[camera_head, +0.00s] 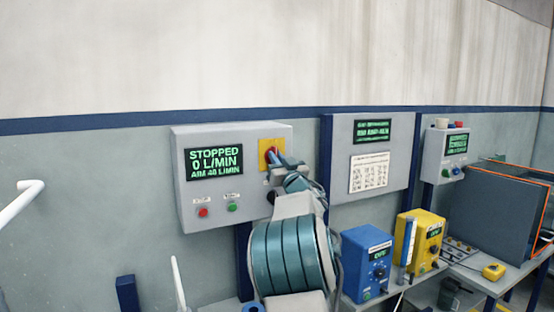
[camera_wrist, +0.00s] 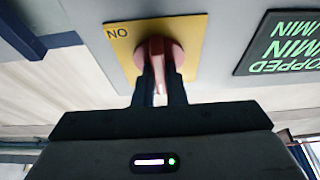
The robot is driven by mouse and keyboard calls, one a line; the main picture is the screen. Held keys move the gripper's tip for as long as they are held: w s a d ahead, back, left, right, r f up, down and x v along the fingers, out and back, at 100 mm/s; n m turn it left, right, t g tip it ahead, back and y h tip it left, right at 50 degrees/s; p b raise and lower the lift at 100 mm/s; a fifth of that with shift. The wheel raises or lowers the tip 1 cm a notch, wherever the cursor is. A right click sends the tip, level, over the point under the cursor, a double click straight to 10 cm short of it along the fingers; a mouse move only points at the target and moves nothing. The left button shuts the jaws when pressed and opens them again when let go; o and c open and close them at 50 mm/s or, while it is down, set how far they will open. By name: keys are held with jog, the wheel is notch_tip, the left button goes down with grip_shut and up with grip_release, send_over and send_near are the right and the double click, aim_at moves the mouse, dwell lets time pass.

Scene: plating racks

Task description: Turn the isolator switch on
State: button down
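The isolator switch is a red rotary handle (camera_head: 269,154) on a yellow plate (camera_head: 266,145), at the upper right of a grey control box (camera_head: 187,212). In the wrist view, which is upside down, the red handle (camera_wrist: 165,48) sits on the yellow plate (camera_wrist: 122,45), with the word ON near one corner. My gripper (camera_wrist: 160,82) has one dark finger on each side of the handle's grip and appears closed on it. In the head view my gripper (camera_head: 279,163) reaches the plate from the lower right and partly hides it.
The box's screen (camera_head: 214,162) reads STOPPED, 0 L/MIN. Below it are a red button (camera_head: 203,212) and a green button (camera_head: 232,207). A second panel (camera_head: 340,205) is close on the right. Blue (camera_head: 362,285) and yellow (camera_head: 413,255) units stand on the bench below.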

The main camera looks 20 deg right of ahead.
jog(key=shift+m, duration=0.4)
jog(key=shift+m+g+h+b, duration=0.4)
jog(key=shift+m+g+h, duration=0.7)
jog(key=shift+m, duration=2.5)
jog(key=shift+m+g+h+b, duration=0.6)
jog(key=shift+m+h, duration=0.7)
jog(key=shift+m, duration=2.3)
jog(key=shift+m+g+h+b, duration=0.25)
jog(key=shift+m+g+h, duration=0.9)
jog(key=shift+m, duration=2.45)
jog(key=shift+f, duration=0.1)
jog(key=c, duration=1.5)
grip_release()
